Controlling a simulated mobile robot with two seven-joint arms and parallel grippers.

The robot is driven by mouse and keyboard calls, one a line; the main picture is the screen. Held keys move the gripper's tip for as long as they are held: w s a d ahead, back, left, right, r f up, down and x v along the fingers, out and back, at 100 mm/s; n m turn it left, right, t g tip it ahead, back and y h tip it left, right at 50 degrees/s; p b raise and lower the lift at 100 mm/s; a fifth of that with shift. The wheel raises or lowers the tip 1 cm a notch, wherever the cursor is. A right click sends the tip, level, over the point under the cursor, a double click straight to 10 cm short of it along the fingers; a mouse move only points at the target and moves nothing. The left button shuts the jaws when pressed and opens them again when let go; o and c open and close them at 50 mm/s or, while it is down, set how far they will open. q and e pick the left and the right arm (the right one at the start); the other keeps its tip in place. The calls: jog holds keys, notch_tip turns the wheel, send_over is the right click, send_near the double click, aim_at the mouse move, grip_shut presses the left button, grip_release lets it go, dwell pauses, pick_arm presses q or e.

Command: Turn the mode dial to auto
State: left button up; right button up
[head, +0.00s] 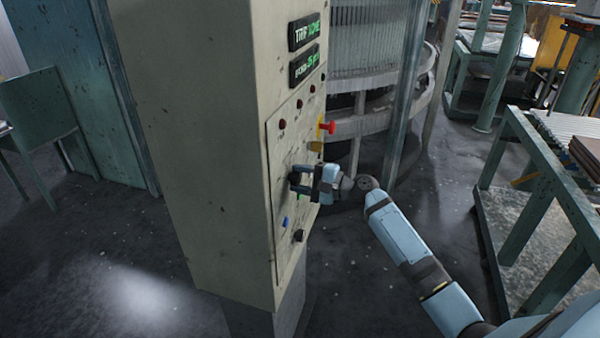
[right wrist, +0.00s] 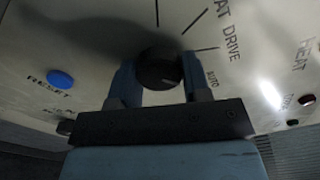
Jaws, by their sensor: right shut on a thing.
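The mode dial is a dark round knob (right wrist: 160,70) on the pale panel in the right wrist view. My right gripper (right wrist: 160,82) is shut on it, one blue finger on each side. The word AUTO stands on the panel just right of the knob, with marking lines fanning out above it. In the head view my right gripper (head: 297,180) reaches the panel face from the right and mostly hides the dial. Which mark the dial points to cannot be told. My left gripper is not in view.
The control cabinet (head: 215,150) carries two green-lettered displays (head: 304,48). A red button (head: 327,127) juts out above my right gripper. A blue button (right wrist: 60,79) labelled RESET sits left of the knob. A green frame table (head: 540,200) stands at the right.

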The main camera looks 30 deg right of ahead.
jog(key=shift+m, duration=0.6)
jog(key=o, duration=0.7)
jog(key=shift+o, duration=1.1)
jog(key=shift+s+d+f, duration=0.1)
jog(key=shift+s+d, duration=0.1)
jog(key=b+v, duration=0.3)
jog(key=v, duration=1)
jog(key=shift+b, duration=0.3)
